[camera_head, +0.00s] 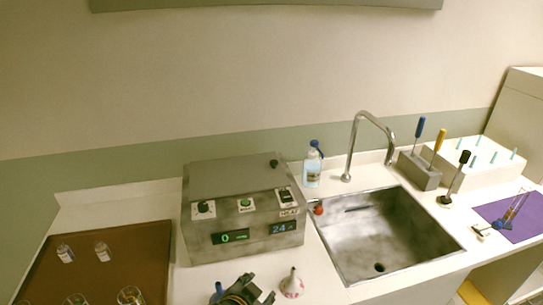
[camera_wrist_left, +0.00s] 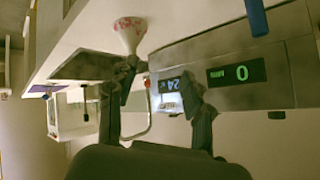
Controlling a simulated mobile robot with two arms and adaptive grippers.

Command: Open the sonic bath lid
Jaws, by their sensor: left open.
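The sonic bath (camera_head: 245,238) is a grey metal box on the counter with a green "0" display and a blue "24" display. Its flat lid (camera_head: 225,177) is closed, with a small black knob (camera_head: 274,163) near the back right. My left gripper (camera_head: 243,291) is in front of the bath, low at the bottom edge of the head view, open and empty. In the left wrist view, which is turned over, its two dark fingers (camera_wrist_left: 160,98) stand apart before the bath's front panel (camera_wrist_left: 225,72). The lid is hidden there. My right gripper is not in view.
A white funnel (camera_head: 292,284) stands right of my gripper, and a blue-topped item (camera_head: 217,290) is at its left. A brown tray (camera_head: 100,250) with several glass vessels lies left of the bath. A wash bottle (camera_head: 312,168) and a sink (camera_head: 385,240) are at its right.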

